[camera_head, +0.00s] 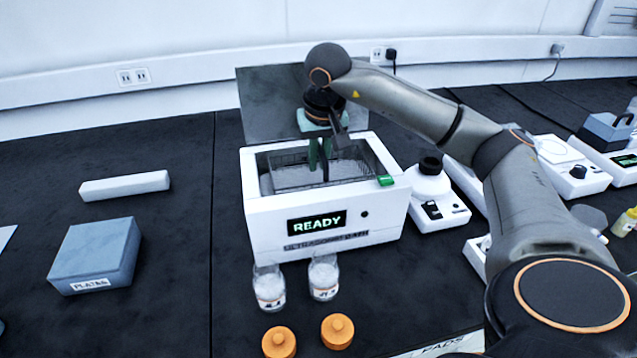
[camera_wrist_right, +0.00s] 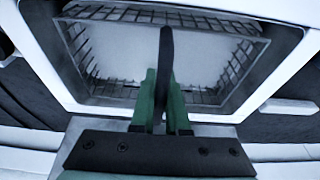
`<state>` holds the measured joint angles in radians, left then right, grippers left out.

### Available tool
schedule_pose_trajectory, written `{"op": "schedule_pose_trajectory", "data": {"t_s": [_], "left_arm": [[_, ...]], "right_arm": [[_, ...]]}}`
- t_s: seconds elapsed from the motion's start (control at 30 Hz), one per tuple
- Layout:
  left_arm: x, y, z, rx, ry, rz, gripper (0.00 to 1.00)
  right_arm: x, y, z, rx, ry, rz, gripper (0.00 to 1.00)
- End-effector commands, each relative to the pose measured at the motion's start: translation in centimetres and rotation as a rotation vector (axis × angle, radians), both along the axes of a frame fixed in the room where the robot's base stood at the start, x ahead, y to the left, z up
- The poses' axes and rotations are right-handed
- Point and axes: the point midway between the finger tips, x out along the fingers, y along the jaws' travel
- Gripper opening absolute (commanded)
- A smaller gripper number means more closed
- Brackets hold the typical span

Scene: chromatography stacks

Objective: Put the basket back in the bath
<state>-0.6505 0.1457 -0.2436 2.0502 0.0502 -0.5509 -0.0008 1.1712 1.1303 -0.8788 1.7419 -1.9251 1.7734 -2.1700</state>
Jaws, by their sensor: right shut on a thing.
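The bath is a white box (camera_head: 262,222) with a lit READY display and an open top, and its lid (camera_head: 268,100) stands raised behind. The wire basket (camera_head: 290,178) sits within the bath's opening; I cannot tell if it rests on the bottom. It also shows in the right wrist view (camera_wrist_right: 236,75), framed by the white bath rim (camera_wrist_right: 290,62). My right gripper (camera_head: 325,160) is above the opening with its green fingers (camera_wrist_right: 163,108) shut on the basket's dark handle (camera_wrist_right: 166,55). My left gripper is not in view.
A blue-grey box (camera_head: 97,254) and a white bar (camera_head: 125,186) lie left, with clear bench between.

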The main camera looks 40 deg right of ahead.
Motion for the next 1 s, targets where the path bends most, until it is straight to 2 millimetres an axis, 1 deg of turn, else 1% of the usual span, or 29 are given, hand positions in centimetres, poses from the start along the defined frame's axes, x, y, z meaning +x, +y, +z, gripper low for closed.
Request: {"op": "schedule_pose_trajectory", "data": {"t_s": [0.03,0.17,0.23,0.4,0.43,0.67,0.8,0.83,1.0], "left_arm": [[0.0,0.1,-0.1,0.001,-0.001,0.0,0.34],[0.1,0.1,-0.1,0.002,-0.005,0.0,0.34],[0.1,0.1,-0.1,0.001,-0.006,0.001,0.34],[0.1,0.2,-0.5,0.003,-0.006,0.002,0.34],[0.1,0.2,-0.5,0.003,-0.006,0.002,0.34],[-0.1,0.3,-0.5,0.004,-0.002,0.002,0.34],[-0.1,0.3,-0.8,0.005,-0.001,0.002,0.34],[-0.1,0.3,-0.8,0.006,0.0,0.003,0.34],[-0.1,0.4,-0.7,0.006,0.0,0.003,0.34]], "right_arm": [[0.0,0.0,-0.5,0.0,-0.001,-0.001,0.0],[0.0,0.0,-1.3,0.001,-0.001,-0.001,0.0],[0.0,0.0,-2.0,0.0,0.0,0.0,0.0],[0.0,0.0,-4.5,-0.001,0.0,0.0,0.0],[0.0,0.0,-4.7,-0.001,0.0,0.0,0.0],[0.0,0.0,-4.7,0.0,-0.002,0.0,0.0],[0.0,0.0,-5.1,0.0,-0.002,0.0,0.0],[0.0,0.0,-5.2,0.0,-0.001,0.0,0.14],[0.0,0.0,-5.1,0.0,-0.001,0.0,0.33]]}}
